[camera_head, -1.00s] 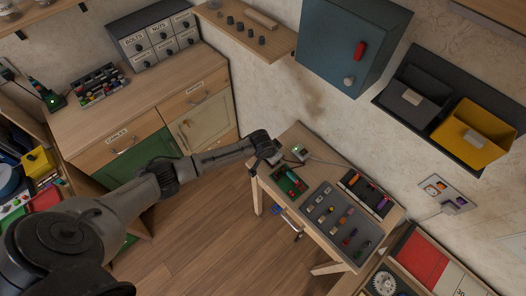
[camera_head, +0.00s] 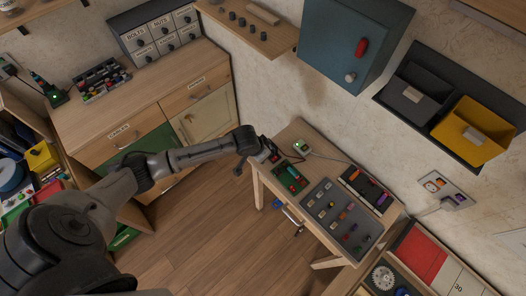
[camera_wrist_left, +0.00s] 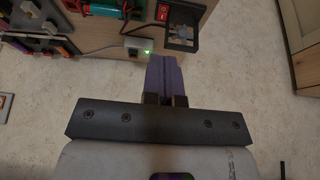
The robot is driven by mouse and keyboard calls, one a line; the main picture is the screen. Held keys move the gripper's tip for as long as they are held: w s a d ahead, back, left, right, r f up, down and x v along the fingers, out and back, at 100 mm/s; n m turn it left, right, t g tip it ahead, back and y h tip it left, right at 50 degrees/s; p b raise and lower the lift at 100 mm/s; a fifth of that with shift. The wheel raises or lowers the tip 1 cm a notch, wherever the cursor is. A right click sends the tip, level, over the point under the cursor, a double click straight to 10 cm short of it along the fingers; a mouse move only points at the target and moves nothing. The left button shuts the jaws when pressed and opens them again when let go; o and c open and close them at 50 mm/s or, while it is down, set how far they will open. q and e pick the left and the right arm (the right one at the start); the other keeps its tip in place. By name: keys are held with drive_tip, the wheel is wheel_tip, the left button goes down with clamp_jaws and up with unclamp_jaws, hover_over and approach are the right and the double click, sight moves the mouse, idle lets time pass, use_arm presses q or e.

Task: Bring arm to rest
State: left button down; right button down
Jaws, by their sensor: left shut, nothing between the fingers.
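My left arm comes in from the left in the head view, and its gripper (camera_head: 272,154) is at the near left edge of the small wooden table (camera_head: 292,134). In the left wrist view its purple fingers (camera_wrist_left: 167,74) are together, with nothing between them. They stand over the pale wall background, just below the table edge in the picture. A small charger with a green light (camera_wrist_left: 138,46) lies near the fingertips in that view. My right gripper is in neither view.
The table holds a small green tray (camera_head: 290,179), a grey tray (camera_head: 318,227) of small parts and a dark tray (camera_head: 367,188). A blue cabinet (camera_head: 345,35) and yellow bin (camera_head: 472,130) hang on the wall. Open floor (camera_head: 215,235) lies below the arm.

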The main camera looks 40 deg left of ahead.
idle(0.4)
use_arm(q)
drive_tip(key=s+d+r+m+t+y, duration=0.1)
drive_tip(key=s+d+r+m+t, duration=0.15)
drive_tip(key=r, duration=0.45)
drive_tip(key=s+d+r+m+t+y, duration=0.1)
drive_tip(key=s+d+r+m, duration=0.2)
drive_tip(key=r, duration=0.5)
drive_tip(key=s+d+f+n+g+h, duration=0.1)
drive_tip(key=s+d+f+n+g, duration=0.15)
drive_tip(key=s, duration=0.45)
drive_tip(key=s+d+f+n+g, duration=0.1)
drive_tip(key=s+f, duration=0.3)
drive_tip(key=s, duration=0.3)
drive_tip(key=s+d+f+n+g+h, duration=0.1)
drive_tip(key=s+f+n, duration=0.15)
drive_tip(key=s, duration=0.55)
wheel_tip(320, 180, up, 17)
drive_tip(key=p, duration=1.7)
drive_tip(key=shift+m+p, duration=0.4)
drive_tip(key=shift+m, duration=0.05)
